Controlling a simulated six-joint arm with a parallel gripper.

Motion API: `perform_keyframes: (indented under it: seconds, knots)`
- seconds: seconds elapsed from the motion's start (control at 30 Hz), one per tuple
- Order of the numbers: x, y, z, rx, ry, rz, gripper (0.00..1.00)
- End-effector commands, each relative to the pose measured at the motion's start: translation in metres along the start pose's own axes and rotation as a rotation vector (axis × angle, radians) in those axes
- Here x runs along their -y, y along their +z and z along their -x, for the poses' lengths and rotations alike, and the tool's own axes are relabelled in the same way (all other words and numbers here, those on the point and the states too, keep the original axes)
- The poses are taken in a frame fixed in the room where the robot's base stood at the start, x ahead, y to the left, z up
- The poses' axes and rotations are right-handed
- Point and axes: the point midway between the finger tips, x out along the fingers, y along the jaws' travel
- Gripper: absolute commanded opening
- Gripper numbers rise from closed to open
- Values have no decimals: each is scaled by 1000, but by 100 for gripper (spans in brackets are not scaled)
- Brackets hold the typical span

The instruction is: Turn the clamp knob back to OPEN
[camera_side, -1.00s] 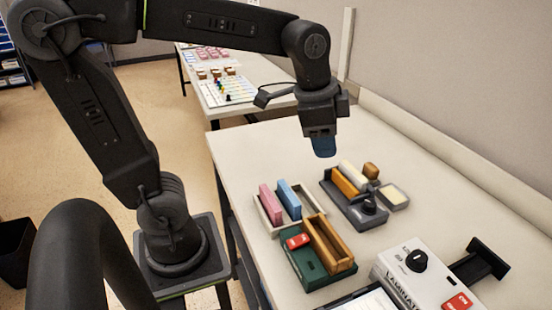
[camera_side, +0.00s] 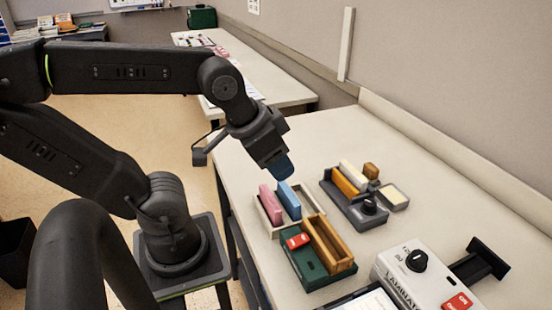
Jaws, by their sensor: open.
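A dark grey fixture (camera_side: 340,207) on the table holds an orange block (camera_side: 344,184) and a cream block (camera_side: 353,174). A small black knob (camera_side: 369,206) stands on its near right end. This looks like the clamp knob, but its setting and any OPEN mark are too small to read. The gap between the fingertips is hard to make out.
A pale tray (camera_side: 262,218) with pink and blue blocks lies below my gripper. In front are a green box (camera_side: 307,276) with a wooden trough and a white laminator (camera_side: 395,270) with a black knob (camera_side: 416,260).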

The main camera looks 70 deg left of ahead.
Motion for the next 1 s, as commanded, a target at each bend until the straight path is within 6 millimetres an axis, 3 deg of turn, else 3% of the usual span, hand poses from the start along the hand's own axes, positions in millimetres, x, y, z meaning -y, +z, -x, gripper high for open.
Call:
perform_keyframes:
  seconds: [0.1, 0.27, 0.47, 0.73, 1.0]
  knots:
    - [0, 0, 0, 0, 0, -1, 43]
    - [0, 0, 0, 1, 0, -2, 57]
    - [-1, -17, 0, 40, 4, -106, 57]
    - [-6, -96, -21, 207, 75, -624, 57]
    - [-15, -164, -80, 346, 239, -1162, 57]
